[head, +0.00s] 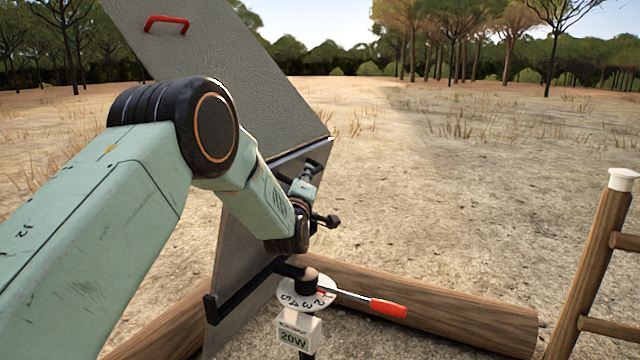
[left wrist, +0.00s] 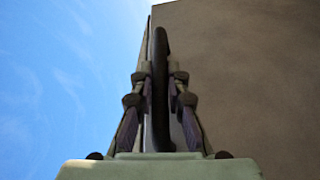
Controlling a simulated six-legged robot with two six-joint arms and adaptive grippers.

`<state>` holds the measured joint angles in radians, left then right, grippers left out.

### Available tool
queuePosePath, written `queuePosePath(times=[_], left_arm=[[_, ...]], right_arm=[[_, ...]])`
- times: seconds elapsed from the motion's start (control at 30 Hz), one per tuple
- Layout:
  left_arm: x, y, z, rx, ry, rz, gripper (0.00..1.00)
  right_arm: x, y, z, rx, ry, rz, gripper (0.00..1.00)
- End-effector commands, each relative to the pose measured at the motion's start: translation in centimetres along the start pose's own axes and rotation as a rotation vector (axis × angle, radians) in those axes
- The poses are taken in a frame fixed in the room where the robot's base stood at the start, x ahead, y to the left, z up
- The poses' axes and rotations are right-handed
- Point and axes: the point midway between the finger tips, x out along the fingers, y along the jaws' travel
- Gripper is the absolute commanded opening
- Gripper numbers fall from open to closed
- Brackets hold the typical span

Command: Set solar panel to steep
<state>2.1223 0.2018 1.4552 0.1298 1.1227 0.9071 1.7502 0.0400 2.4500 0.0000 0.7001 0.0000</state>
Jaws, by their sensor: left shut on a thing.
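A large tilted grey panel (head: 225,65) with a red handle (head: 167,22) stands at the left in the head view. A second grey face (head: 235,265) shows below it, partly hidden behind my left arm. My left gripper (head: 313,167) is at the right edge of the panel, shut on a dark bar. In the left wrist view its two fingers (left wrist: 160,95) pinch the dark bar (left wrist: 160,50), with a brown-grey flat face (left wrist: 240,60) to the right. A white numbered dial (head: 300,297) with a red-tipped lever (head: 388,307) sits below. My right gripper is out of view.
A box marked 20W (head: 298,333) is under the dial. Wooden logs (head: 440,307) lie on the ground behind it. A wooden ladder-like frame (head: 595,255) with a white cap stands at the right. Dry open ground lies beyond, with trees behind.

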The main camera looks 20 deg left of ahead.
Motion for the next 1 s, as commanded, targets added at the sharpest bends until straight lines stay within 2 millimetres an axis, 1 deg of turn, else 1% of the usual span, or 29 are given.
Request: queuePosePath(times=[0.03, 0.2, 0.7, 0.73, 0.9, 1.0], left_arm=[[0.2, 0.2, -0.5, -0.015, 0.001, -0.002, 0.0], [0.6, 0.0, -1.4, -0.05, 0.0, -0.018, 0.0], [0.8, 0.0, -1.9, -0.065, 0.005, -0.022, 0.0], [0.8, 0.0, -2.0, -0.065, 0.006, -0.022, 0.16], [0.8, -0.1, -1.9, -0.064, 0.003, -0.023, 0.3], [0.8, -0.1, -1.8, -0.063, 0.001, -0.025, 0.37]], right_arm=[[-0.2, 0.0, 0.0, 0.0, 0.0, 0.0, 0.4], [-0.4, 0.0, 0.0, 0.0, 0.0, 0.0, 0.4], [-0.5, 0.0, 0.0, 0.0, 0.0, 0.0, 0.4], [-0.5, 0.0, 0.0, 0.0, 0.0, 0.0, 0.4], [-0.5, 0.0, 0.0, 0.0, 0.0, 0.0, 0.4], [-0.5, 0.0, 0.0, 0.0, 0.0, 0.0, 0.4]])
